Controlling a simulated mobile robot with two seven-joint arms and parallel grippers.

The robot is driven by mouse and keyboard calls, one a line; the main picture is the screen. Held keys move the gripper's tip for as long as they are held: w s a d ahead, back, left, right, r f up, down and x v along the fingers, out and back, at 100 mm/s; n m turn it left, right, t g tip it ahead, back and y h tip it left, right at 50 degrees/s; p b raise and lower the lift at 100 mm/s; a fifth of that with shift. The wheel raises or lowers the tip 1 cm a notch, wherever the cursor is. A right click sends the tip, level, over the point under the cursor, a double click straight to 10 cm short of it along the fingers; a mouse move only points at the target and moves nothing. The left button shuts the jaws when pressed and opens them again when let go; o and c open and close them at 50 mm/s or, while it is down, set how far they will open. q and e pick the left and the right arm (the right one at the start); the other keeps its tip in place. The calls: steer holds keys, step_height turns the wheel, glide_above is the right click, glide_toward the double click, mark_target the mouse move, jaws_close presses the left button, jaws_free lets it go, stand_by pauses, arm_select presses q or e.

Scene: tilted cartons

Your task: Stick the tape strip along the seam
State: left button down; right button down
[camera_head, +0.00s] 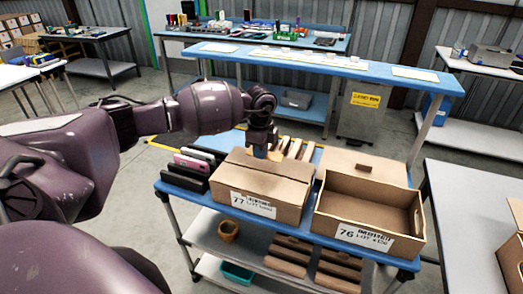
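A closed brown carton (258,188) marked 77 sits on the blue cart top, with a faint line across its upper face; I cannot tell for sure that it is the seam. My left gripper (264,148) points down at the back edge of this carton. It is small and dark in the head view, and I cannot make out whether its fingers are apart or whether they touch the carton. No tape strip can be made out. My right gripper is not in view.
An open, empty carton (372,212) marked 76 stands to the right on the same cart (300,228). Dark boxes and one pink one (194,162) stand at the left. Several light brown pieces (296,148) lie behind. A grey table (475,215) is at the right.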

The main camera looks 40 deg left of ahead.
arm_select(q)
steer(key=b, duration=0.3)
glide_above(260, 175)
steer(key=shift+f, duration=2.3)
steer(key=shift+f+b, duration=0.7)
steer(key=shift+f, duration=0.3)
steer(key=shift+f, duration=0.1)
steer(key=shift+f, duration=0.15)
steer(key=c, duration=1.8)
jaws_free()
